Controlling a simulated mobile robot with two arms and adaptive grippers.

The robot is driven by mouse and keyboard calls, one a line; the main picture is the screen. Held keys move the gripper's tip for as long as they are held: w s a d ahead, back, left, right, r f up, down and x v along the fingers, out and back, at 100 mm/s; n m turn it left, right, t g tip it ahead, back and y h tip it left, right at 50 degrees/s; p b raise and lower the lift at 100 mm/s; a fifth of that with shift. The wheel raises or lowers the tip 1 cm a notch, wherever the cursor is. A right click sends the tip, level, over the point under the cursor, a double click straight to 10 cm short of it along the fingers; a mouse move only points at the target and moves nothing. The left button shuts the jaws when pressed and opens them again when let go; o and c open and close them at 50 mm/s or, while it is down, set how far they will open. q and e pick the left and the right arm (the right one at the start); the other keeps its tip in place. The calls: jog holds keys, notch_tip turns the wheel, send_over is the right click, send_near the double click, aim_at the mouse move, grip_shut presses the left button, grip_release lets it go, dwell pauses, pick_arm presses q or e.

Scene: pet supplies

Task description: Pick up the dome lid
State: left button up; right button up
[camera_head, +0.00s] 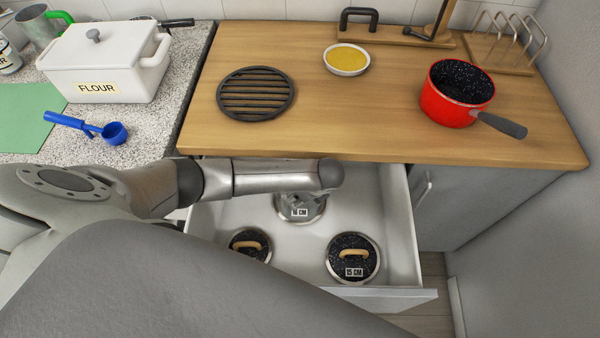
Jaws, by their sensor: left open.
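An open white drawer (213,218) below the wooden counter holds three lids. The back lid (316,213) has a pale rim and a "16 CM" label; my gripper hides much of it, and I cannot tell if it is the dome lid. A speckled black lid (353,270) with a wooden handle and a "15 CM" label lies front right. A smaller dark lid (240,255) with a wooden handle lies front left, partly covered by my arm. My left gripper (297,203) is open, pointing down over the back lid; contact cannot be told. My right gripper is not in view.
On the wooden counter (330,120) are a black trivet (255,93), a yellow-filled bowl (346,60) and a red pot (450,104). A flour box (100,62) and blue scoops (114,133) are at left. The counter's front edge overhangs the drawer's back.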

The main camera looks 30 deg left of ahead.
pick_arm(q)
grip_shut()
dwell(0.3)
jog(key=shift+s+d+r, duration=0.1)
jog(key=shift+r, duration=0.05)
